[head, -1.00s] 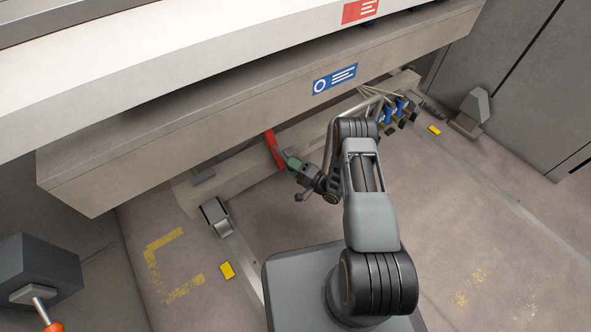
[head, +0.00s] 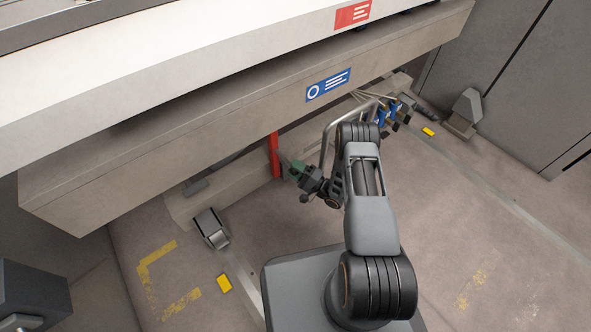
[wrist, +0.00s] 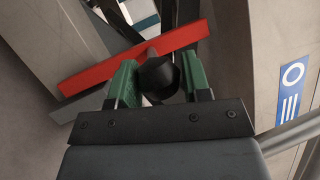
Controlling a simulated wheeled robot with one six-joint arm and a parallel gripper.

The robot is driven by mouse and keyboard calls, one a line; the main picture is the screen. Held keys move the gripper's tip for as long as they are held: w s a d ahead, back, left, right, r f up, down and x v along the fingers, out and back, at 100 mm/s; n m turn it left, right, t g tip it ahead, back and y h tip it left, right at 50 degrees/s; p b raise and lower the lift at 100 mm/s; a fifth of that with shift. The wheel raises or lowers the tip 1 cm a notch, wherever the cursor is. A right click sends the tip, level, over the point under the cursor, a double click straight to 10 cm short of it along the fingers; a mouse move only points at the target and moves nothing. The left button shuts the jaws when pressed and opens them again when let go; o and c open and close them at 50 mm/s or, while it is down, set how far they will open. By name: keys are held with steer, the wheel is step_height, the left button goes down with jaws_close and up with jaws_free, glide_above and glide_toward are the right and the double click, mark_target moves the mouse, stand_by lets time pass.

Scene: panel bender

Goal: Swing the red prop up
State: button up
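The red prop (head: 274,155) is a flat bar below the front beam of the machine. In the head view it stands nearly upright, its top end at the beam's lower edge. In the wrist view the red prop (wrist: 95,74) crosses slantwise just beyond my fingers. A black knob (wrist: 159,78) stands out from its face. My gripper (head: 287,164) is at the prop's right side in the head view.
The wide beam with a blue label (head: 328,86) hangs over the prop. A bent grey tube (head: 328,135) runs close beside my arm. Blue-bodied fittings (head: 387,115) sit at the right. A roller foot (head: 211,228) stands at the left. Open floor lies at the right.

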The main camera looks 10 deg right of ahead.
steer(key=o, duration=0.4)
steer(key=p+v, duration=0.2)
steer(key=v, duration=1.1)
steer(key=shift+d+p, duration=0.35)
steer(key=shift+s, duration=0.1)
